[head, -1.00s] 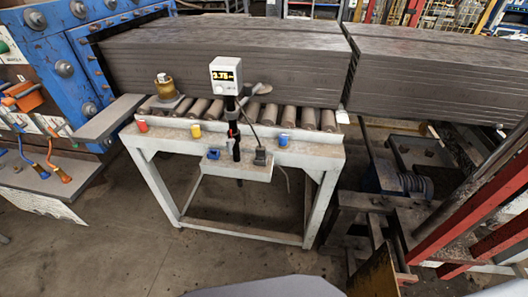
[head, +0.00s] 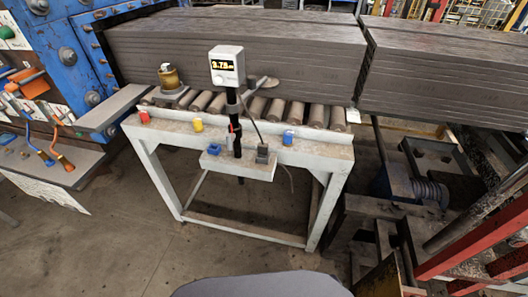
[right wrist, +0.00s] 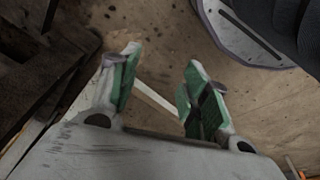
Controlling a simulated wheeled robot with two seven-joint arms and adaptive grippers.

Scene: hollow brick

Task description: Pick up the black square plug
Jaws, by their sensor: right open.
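A small black square plug (head: 262,154) stands on the right part of a narrow white shelf at the front of the roller stand. A dark cable rises from it toward the meter with a lit display (head: 226,66). My right gripper (right wrist: 161,68) shows only in the right wrist view, open, with green-padded fingers apart and nothing between them. The floor is behind it, and the plug is not visible in that view. My left gripper is in neither current view.
The white roller stand (head: 165,180) carries red, yellow and blue blocks on its front rail. A blue piece (head: 214,149) and a dark upright post (head: 237,140) are at the shelf. Red beams (head: 475,240) stand at right. Open floor lies in front.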

